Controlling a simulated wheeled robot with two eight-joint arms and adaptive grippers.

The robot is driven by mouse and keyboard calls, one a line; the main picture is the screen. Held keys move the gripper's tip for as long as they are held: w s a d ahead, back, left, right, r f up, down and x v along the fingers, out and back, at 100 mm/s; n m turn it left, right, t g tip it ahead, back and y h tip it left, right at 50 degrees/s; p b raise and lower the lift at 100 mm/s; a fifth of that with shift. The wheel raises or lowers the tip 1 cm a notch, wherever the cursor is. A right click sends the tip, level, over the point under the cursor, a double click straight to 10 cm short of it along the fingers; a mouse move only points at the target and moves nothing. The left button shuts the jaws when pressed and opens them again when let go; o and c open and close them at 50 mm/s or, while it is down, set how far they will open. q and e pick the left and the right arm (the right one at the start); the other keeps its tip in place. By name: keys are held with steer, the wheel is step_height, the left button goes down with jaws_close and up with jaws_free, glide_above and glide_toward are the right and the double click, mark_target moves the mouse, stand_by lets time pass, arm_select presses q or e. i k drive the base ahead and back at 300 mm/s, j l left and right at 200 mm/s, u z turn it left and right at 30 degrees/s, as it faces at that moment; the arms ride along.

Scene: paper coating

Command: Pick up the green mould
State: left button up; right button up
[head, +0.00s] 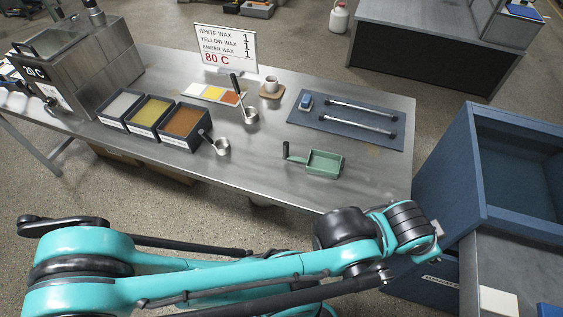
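The green mould (323,163) is a shallow rectangular tray with a dark upright handle at its left end. It rests on the steel table (262,178) near the front edge, right of centre. It is in plain view and nothing touches it. A teal arm of mine crosses the bottom of the head view, in front of the table and apart from the mould. I see no gripper fingers of either hand.
Left of the mould stand a ladle (222,147), another ladle (250,114) and three wax bins (182,127). Behind it lies a blue-grey mat (350,134) with two rods. A sign (226,47) stands at the back. A blue crate (455,165) is at the right.

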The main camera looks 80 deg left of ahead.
mark_target(321, 163)
steer(key=u, duration=2.15)
steer(key=i+j+u, duration=0.15)
steer(key=i, duration=0.25)
steer(key=i+u, duration=0.2)
steer(key=i, duration=0.2)
